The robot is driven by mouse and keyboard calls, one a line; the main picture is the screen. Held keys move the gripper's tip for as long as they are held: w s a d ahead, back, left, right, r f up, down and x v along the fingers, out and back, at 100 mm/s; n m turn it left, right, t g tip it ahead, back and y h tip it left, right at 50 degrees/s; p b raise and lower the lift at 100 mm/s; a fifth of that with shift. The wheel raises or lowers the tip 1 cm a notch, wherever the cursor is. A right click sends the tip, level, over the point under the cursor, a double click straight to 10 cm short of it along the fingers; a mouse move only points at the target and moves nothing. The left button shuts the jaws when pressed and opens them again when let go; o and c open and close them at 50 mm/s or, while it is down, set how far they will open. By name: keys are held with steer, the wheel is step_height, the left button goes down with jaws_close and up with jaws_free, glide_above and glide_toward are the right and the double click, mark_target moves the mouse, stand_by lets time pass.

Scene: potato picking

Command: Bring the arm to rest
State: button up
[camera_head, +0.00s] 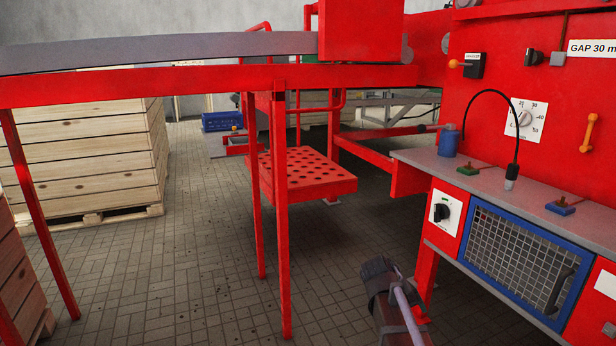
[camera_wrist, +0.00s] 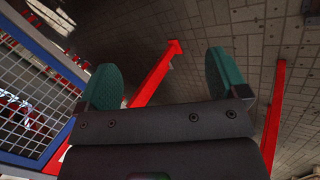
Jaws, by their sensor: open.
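My gripper (camera_wrist: 161,76) shows in the wrist view with its two green-padded fingers spread wide apart. Nothing is between the fingers; tiled floor and red legs show beyond them. The gripper is tilted against the scene, with a blue-framed mesh panel on its left. In the head view, part of my arm shows low in the picture, in front of the machine's right part. I cannot make out the fingers there.
The red machine has a grey worktop (camera_head: 417,160), a blue-framed mesh door (camera_head: 518,262) and a hooked black cable (camera_head: 516,130). A red perforated step (camera_head: 305,172) stands mid-scene. Wooden crates (camera_head: 85,155) are at left. Tiled floor (camera_head: 190,250) lies open between the red legs.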

steer(key=s+a+f+g+y, duration=0.1)
steer(key=s+a+y, duration=0.25)
steer(key=s, duration=0.45)
steer(key=s+a+f+y, duration=0.1)
steer(key=s+a+y, duration=0.3)
steer(key=s, duration=0.5)
step_height(320, 180, up, 25)
steer(key=a+h+p, duration=0.1)
steer(key=p, duration=2.4)
steer(key=shift+w+a+m, duration=0.15)
steer(key=shift+w+m, duration=0.05)
steer(key=shift+m, duration=0.1)
